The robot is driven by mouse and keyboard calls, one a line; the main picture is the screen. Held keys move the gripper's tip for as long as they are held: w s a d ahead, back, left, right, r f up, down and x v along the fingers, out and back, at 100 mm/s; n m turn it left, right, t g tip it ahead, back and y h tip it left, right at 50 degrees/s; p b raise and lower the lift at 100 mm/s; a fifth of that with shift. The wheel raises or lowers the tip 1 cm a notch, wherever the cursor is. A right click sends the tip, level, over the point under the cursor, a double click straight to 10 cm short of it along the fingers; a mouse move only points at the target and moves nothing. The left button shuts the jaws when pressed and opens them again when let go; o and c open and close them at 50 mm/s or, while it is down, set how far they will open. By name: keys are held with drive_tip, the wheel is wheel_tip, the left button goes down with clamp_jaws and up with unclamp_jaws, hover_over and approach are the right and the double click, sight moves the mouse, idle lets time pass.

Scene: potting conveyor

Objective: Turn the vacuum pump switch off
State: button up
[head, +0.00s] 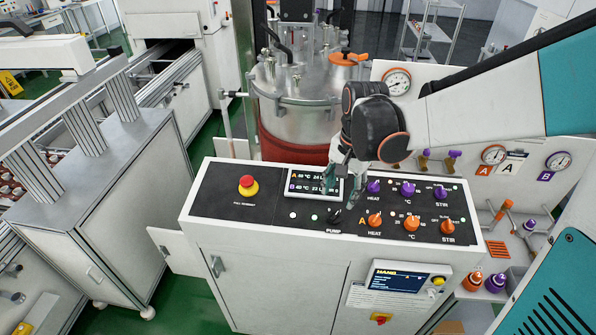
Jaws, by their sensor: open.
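The pump switch (335,217) is a small dark knob above the "PUMP" label on the black top panel of the control cabinet (270,265). Its position is too small to tell. My gripper (340,200) points down just above and behind the pump switch, in front of the small display (300,182), and covers part of it. The gripper is open, with nothing seen between its fingers. Whether a fingertip touches the switch cannot be told.
Purple knobs (408,188) and orange knobs (411,224) stand close to the right of the gripper. A red emergency button (247,186) is at the panel's left. A steel vessel (298,110) stands behind. A hand panel (405,277) is on the cabinet front.

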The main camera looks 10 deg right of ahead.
sight(335, 215)
drive_tip(key=f, duration=0.6)
drive_tip(key=f+b, duration=0.1)
drive_tip(key=f, duration=0.2)
drive_tip(key=shift+w+a+f, duration=0.25)
drive_tip(key=shift+w+f, duration=0.05)
drive_tip(key=c, duration=1.1)
